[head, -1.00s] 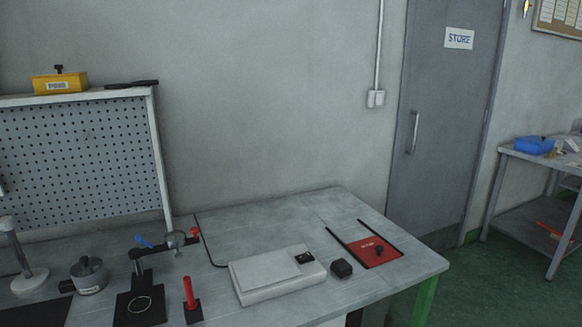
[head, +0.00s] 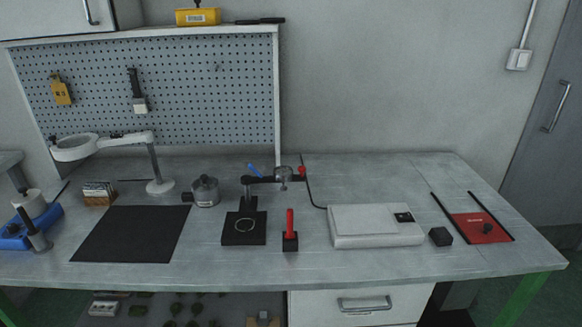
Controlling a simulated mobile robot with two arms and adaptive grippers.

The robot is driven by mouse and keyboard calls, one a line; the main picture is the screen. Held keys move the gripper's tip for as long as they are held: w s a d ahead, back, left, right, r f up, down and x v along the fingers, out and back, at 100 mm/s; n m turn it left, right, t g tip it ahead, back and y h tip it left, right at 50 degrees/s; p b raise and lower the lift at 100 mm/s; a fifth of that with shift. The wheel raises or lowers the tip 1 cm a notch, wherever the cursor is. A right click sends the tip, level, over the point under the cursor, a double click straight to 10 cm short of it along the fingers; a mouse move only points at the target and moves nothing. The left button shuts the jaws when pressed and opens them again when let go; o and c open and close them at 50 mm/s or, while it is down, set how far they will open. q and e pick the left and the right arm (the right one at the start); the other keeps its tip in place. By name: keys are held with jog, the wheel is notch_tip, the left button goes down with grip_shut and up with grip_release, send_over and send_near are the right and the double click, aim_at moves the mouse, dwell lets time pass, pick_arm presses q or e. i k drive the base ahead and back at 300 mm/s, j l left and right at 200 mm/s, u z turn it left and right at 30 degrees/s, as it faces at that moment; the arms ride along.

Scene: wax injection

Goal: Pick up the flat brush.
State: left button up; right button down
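The flat brush (head: 138,104) hangs upright on the pegboard (head: 200,75) above the workbench, with a dark handle at the top and pale bristles at the bottom. Nothing covers it in the head view. It hangs to the right of a yellow tag-like object (head: 62,90). Neither of my grippers shows in the head view.
The bench carries a magnifier lamp (head: 158,186), a black mat (head: 130,236), a metal pot (head: 205,190), a black-based stand (head: 244,230), a red-handled tool (head: 290,225), a white box-shaped device (head: 372,228) and a red plate (head: 475,232). The magnifier arm reaches below the brush.

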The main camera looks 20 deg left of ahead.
aim_at(139, 104)
jog(key=u, duration=1.55)
jog(key=i, duration=0.15)
jog(key=j+z, duration=0.05)
